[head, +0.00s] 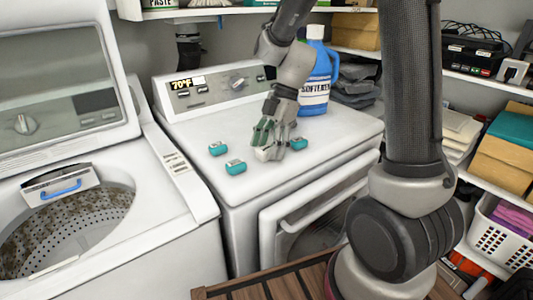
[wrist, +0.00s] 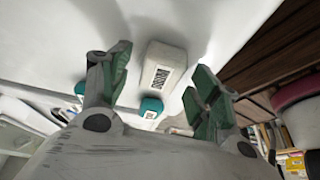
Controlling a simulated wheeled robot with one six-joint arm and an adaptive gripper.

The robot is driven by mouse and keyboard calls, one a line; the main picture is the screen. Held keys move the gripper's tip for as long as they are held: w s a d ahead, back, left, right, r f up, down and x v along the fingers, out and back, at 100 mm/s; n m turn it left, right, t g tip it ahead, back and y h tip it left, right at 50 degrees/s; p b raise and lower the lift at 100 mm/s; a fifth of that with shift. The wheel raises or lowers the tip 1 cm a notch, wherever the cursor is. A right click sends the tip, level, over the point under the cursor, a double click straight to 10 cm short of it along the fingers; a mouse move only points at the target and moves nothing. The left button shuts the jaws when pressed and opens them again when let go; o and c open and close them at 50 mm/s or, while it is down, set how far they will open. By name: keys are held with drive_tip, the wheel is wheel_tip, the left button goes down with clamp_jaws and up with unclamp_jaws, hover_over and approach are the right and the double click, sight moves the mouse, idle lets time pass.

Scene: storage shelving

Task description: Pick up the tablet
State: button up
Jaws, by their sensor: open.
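My gripper (head: 272,144) is open and points down at the white dryer top, its fingertips close to a white block (head: 266,154). In the wrist view the white block (wrist: 163,70), with a dark printed label, lies between the open fingers, apart from both. Small teal blocks with pale labels lie around it: one at the left (head: 218,148), one at the front left (head: 235,167) and one right of the fingers (head: 298,143). Two teal blocks show in the wrist view, one near the middle (wrist: 151,107) and one partly behind a finger. Which piece is the tablet I cannot tell.
A blue softener jug (head: 316,85) stands at the back right of the dryer top (head: 335,130), behind my arm. Folded dark cloth (head: 357,82) is beside it. An open washer (head: 150,225) stands at left. Shelves with boxes and a white basket (head: 500,232) are at right.

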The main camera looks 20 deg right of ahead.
drive_tip(key=c, duration=0.9)
wheel_tip(320, 180, up, 10)
